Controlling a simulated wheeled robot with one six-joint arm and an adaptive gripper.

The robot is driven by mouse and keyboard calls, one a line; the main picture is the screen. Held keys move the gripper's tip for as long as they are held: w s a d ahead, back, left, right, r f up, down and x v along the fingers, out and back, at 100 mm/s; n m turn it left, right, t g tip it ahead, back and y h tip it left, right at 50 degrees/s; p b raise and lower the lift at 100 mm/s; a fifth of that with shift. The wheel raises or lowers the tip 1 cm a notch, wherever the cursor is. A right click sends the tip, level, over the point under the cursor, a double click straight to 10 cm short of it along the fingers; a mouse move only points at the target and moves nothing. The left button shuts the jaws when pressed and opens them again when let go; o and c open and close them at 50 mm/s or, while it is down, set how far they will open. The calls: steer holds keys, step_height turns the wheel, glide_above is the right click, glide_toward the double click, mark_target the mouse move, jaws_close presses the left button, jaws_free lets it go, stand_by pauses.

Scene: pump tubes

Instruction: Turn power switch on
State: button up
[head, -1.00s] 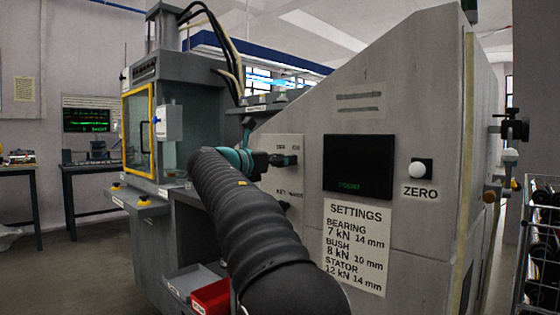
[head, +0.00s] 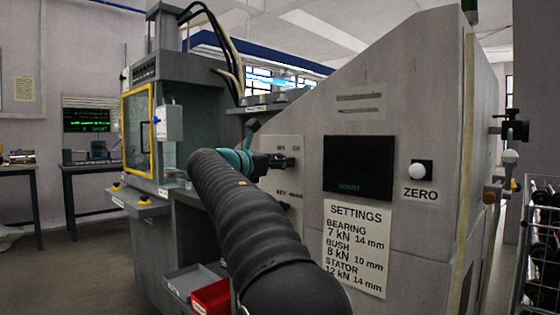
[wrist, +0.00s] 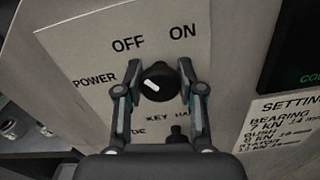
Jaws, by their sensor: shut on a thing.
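The power switch is a black round knob (wrist: 157,84) on a pale panel (wrist: 85,55) marked POWER, OFF and ON. Its white pointer mark sits on the left part of the knob's face, toward the OFF side. My gripper (wrist: 160,66) has one finger on each side of the knob and is shut on it. In the head view, my gripper (head: 284,161) is at the panel, and the fingers hide the knob there.
A lower black key switch (wrist: 178,135) is just below the knob. To the right are a dark display (head: 358,168), a white ZERO button (head: 418,170) and a SETTINGS sheet (head: 355,245). A red bin (head: 212,296) stands low beside the machine.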

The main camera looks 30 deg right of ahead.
steer(key=m, duration=0.4)
steer(key=shift+m, duration=0.3)
steer(key=m+b, duration=0.1)
steer(key=m, duration=0.2)
steer(key=shift+s+f+m, duration=0.1)
steer(key=shift+m, duration=0.3)
steer(key=m+b, duration=0.1)
steer(key=m, duration=0.3)
steer(key=shift+f, duration=0.1)
steer(key=shift+m+b, duration=0.8)
steer(key=shift+m, duration=0.9)
steer(key=o, duration=1.1)
steer(key=shift+d, duration=0.1)
steer(key=shift+o, duration=0.2)
steer(key=v, duration=1.2)
